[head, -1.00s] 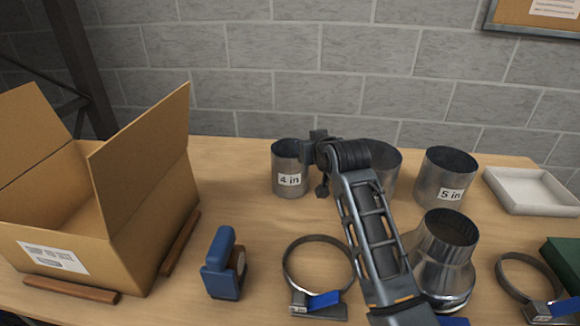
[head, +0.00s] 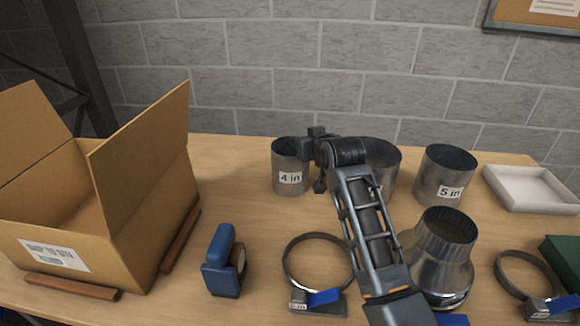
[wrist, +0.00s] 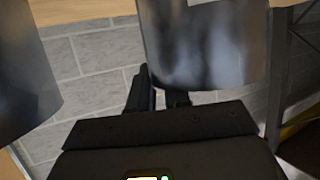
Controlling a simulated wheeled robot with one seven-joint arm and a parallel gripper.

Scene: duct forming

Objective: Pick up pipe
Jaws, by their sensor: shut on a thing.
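Three short grey metal pipes stand upright at the back of the table. The pipe labelled "4 in" (head: 290,182) is at the left, a middle pipe (head: 384,156) is partly hidden behind my arm, and the pipe labelled "5 in" (head: 442,178) is at the right. My gripper (head: 313,158) is at the right side of the "4 in" pipe, shut on its wall. In the wrist view the gripper (wrist: 163,98) meets a shiny metal pipe (wrist: 205,45); part of its fingers is hidden by the pipe.
An open cardboard box (head: 140,235) stands at the left. A blue tape dispenser (head: 220,265), a ring clamp (head: 286,270), a metal reducer (head: 440,272) and another clamp (head: 505,285) lie in front. A white tray (head: 530,200) is at the back right.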

